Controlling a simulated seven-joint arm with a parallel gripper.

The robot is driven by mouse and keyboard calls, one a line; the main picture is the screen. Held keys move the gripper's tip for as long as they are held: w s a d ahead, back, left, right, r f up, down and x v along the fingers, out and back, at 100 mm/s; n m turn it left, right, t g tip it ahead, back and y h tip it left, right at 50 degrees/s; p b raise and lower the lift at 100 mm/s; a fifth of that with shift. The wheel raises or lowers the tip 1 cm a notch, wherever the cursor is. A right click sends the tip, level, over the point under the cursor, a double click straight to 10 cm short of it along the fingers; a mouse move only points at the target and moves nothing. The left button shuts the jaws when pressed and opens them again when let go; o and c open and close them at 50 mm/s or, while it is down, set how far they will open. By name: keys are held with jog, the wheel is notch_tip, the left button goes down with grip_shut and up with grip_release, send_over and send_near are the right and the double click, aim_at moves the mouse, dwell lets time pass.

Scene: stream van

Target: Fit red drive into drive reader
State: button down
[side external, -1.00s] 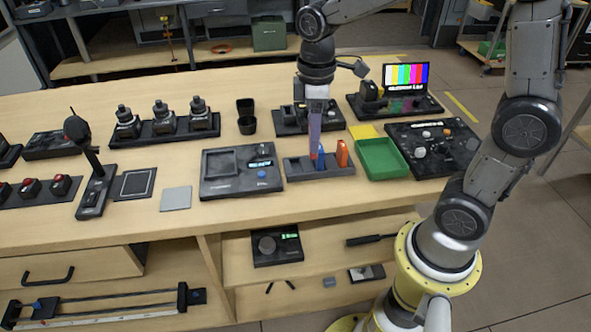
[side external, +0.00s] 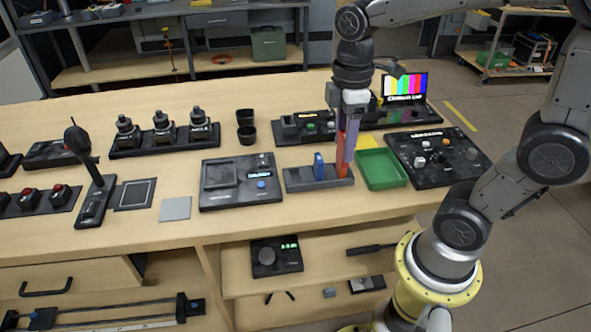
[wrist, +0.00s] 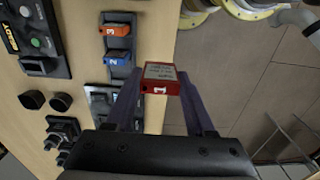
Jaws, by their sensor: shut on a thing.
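The red drive (wrist: 160,79), marked 1, is between the fingertips of my gripper (wrist: 162,84) in the wrist view. In the side view my gripper (side external: 348,142) is shut on it above the right end of the dark drive rack (side external: 298,184). The rack holds a blue drive (side external: 319,166) and an orange drive (side external: 342,170). They show as 2 and 3 in the wrist view. I cannot tell for sure which device is the drive reader. One candidate is the black box with lit buttons (side external: 287,131) behind the rack.
A black panel with a square recess and a blue button (side external: 240,190) stands left of the rack. A green tray (side external: 380,170) and a knobbed panel (side external: 437,155) stand to the right. Two dark cups (side external: 246,133) and a colour-bar screen (side external: 405,85) are farther back.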

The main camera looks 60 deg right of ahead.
jog(key=w+f, duration=0.2)
jog(key=w, duration=0.1)
jog(key=w+f, duration=0.3)
jog(key=w, duration=0.1)
jog(key=w+f, duration=0.3)
jog(key=w, duration=0.1)
jog(key=shift+d, duration=0.35)
jog(key=shift+w+f, duration=0.15)
jog(key=shift+f, duration=0.05)
jog(key=shift+w+f, duration=0.15)
jog(key=shift+f, duration=0.7)
jog(key=shift+w+f, duration=0.15)
jog(key=shift+f, duration=0.65)
jog(key=shift+f, duration=0.1)
jog(key=shift+f, duration=0.15)
jog(key=shift+c, duration=1.3)
grip_release()
